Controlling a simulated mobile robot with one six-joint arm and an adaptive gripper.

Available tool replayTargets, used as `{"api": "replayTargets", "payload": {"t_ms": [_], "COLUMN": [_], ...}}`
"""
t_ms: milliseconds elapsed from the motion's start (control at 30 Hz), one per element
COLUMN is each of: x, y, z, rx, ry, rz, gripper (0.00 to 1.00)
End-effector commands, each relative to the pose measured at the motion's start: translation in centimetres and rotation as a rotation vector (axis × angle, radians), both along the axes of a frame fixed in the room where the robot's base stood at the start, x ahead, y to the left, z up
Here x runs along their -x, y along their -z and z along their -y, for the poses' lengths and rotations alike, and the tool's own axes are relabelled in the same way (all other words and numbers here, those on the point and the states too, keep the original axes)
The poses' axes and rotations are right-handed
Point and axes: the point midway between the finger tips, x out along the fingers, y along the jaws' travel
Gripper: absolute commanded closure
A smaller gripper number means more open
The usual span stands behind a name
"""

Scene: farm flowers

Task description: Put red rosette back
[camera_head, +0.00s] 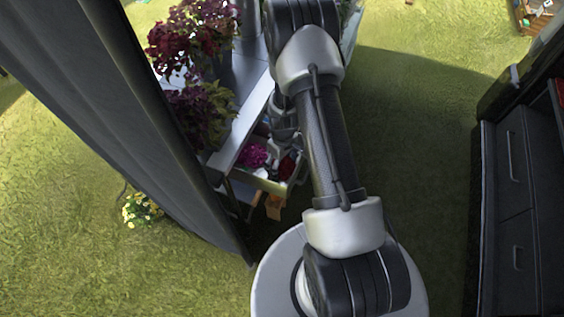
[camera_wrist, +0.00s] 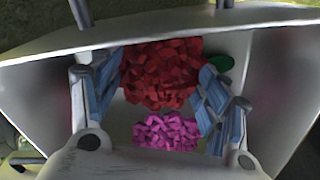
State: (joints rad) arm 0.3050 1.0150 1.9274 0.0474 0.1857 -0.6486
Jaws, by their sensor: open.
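A red rosette (camera_wrist: 160,76), made of many small petal-like pieces, lies in a pale box (camera_wrist: 62,42) in the wrist view. My gripper (camera_wrist: 160,84) is open, with one blue-grey finger at each side of the red rosette. The fingers overlap its edges in the picture; I cannot tell whether they touch it. A magenta rosette (camera_wrist: 167,131) lies just below it in the wrist view. In the head view a small part of the red rosette (camera_head: 287,168) shows in the box, right of the magenta one (camera_head: 252,155).
A green leaf-like piece (camera_wrist: 222,62) lies beside the red rosette. In the head view, dark red potted plants (camera_head: 192,38) stand on a pale table (camera_head: 238,138) above the box. A dark drawer cabinet (camera_head: 518,160) stands at the right. Open grass (camera_head: 425,110) lies between.

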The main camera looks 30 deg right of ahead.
Motion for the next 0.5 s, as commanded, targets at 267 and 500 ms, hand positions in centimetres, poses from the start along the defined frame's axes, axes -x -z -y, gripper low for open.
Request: {"api": "replayTargets", "payload": {"t_ms": [267,500], "x": [0.0,0.1], "y": [-6.1,-10.4], "z": [0.1,0.1], "rx": [0.001,0.001], "ry": [-0.001,0.0], "rz": [0.003,0.002], "gripper": [0.31,0.31]}}
